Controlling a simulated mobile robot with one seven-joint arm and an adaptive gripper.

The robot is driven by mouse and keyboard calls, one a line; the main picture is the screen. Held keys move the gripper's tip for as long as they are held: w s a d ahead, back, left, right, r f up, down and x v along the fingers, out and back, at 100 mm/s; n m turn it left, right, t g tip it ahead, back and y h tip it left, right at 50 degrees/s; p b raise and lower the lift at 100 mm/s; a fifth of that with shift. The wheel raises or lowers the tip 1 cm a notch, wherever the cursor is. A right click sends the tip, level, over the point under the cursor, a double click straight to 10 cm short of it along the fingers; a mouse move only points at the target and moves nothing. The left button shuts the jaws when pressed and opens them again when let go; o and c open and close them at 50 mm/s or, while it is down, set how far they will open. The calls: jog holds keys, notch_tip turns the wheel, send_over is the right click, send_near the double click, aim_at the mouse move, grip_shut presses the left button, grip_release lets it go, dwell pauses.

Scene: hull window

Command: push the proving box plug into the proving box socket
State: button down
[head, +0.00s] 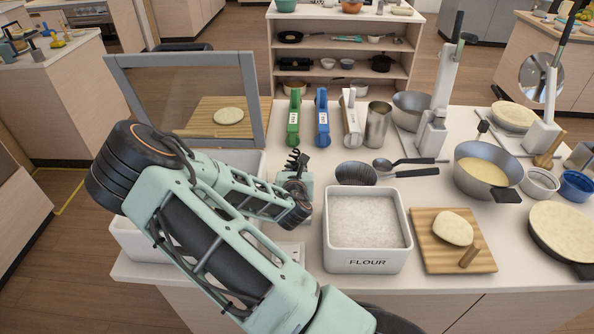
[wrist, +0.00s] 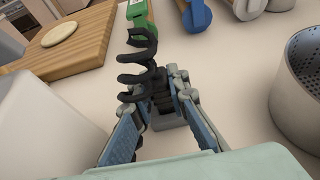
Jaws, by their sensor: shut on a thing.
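The plug is a dark piece with a black coiled cord (wrist: 138,62), which rises from it in the wrist view. My gripper (wrist: 160,108) is shut on the plug, with a finger on either side. In the head view my gripper (head: 296,188) is low over the counter, between the white proving box (head: 140,238) and the flour bin, and the coiled cord (head: 297,160) shows just behind it. A grey piece lies below the plug between the fingers; I cannot tell whether it is the socket. Whether the plug touches anything is hidden.
The flour bin (head: 365,262) stands right of my gripper. The proving box's clear framed panel (head: 190,95) stands up at the left. Green (head: 293,118) and blue (head: 322,118) handled tools and a metal can (head: 377,125) stand behind. Bare counter lies around the fingers.

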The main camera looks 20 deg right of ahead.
jog(key=shift+r+p, duration=0.55)
jog(key=shift+r, duration=0.2)
jog(key=shift+r+p, duration=3.1)
jog(key=shift+r, duration=1.25)
jog(key=shift+w, duration=0.1)
